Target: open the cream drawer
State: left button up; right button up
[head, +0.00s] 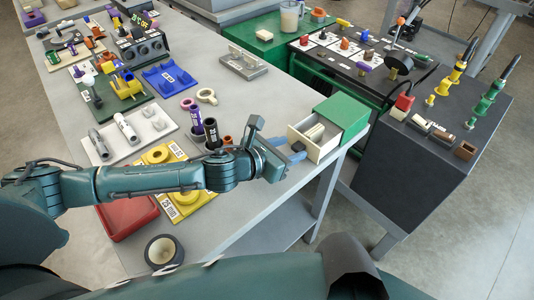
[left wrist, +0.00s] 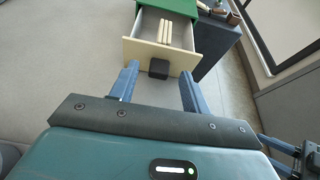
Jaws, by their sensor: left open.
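The cream drawer (head: 318,152) stands partly out of its green housing (head: 343,115) at the table's right corner. In the left wrist view, the drawer (left wrist: 140,50) shows pale sticks inside and a dark square knob (left wrist: 158,68) on its front. The green housing (left wrist: 172,5) is at the top edge there. My left gripper (head: 287,157) is at the drawer front in the head view. In the left wrist view, my left gripper (left wrist: 159,73) is open, with one finger on each side of the knob. Contact with the knob cannot be told.
A dark cart (head: 425,150) with fittings stands close to the right of the drawer. Yellow trays (head: 185,200), purple and black pipe pieces, and a roll of tape (head: 164,252) lie near my left arm. The grey tabletop (head: 245,95) behind the gripper has bare room.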

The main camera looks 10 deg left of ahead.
pick_arm(q)
jog(key=v, duration=1.1)
jog(key=shift+f, duration=0.1)
